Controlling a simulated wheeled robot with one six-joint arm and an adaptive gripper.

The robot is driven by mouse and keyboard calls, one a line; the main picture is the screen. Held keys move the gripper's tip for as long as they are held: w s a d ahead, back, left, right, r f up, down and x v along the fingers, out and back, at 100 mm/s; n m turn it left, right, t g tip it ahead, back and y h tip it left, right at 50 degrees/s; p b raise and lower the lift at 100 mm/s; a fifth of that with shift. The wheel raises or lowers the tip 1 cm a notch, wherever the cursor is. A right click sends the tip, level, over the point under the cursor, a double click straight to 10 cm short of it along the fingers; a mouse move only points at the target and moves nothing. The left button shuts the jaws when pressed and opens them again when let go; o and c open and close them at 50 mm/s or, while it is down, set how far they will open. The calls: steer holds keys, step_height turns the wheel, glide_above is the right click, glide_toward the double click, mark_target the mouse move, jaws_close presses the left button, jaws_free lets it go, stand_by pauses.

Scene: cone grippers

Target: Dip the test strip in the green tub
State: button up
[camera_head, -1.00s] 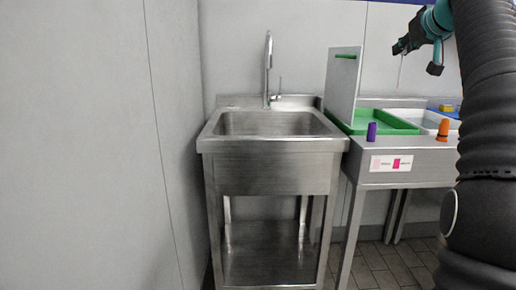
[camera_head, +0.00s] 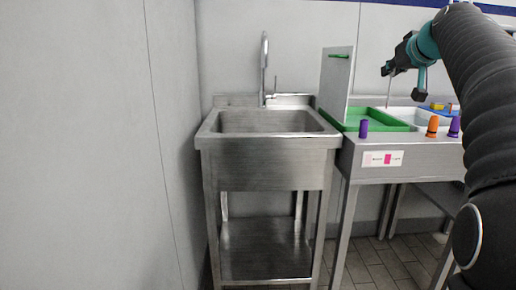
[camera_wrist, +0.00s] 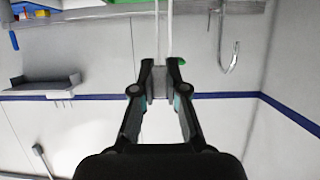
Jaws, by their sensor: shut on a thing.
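The green tub (camera_head: 378,124) is a shallow tray on the metal bench, left of the white tub. My gripper (camera_head: 389,70) is above and toward the back of the tubs, shut on the thin pale test strip (camera_head: 389,92). The strip hangs down nearly upright, its lower end seen against the back of the green tub; whether it touches cannot be told. In the wrist view my gripper (camera_wrist: 159,80) is closed, and pale lines run up from the fingertips; which is the strip is unclear.
An upright white panel (camera_head: 337,85) with a green bar stands at the green tub's left. Purple (camera_head: 363,129) and orange (camera_head: 432,127) cones stand along the bench front, with another purple cone (camera_head: 454,127) at right. A metal sink (camera_head: 262,122) is left; the white tub (camera_head: 425,117) is right.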

steer(key=s+a+f+m+h, duration=0.1)
steer(key=a+f, duration=0.4)
steer(key=f, duration=1.3)
steer(key=s+a+f+m+h, duration=0.1)
steer(key=s+a+f, duration=0.2)
steer(key=f, duration=1.5)
steer(key=s+a+f+m+h, duration=0.1)
steer(key=a+f, duration=0.8)
steer(key=f, duration=0.9)
steer(key=shift+s+a+f+g+h, duration=0.25)
steer(key=shift+s+f+g+h, duration=0.15)
steer(key=shift+s+h, duration=0.1)
steer(key=shift+a, duration=0.15)
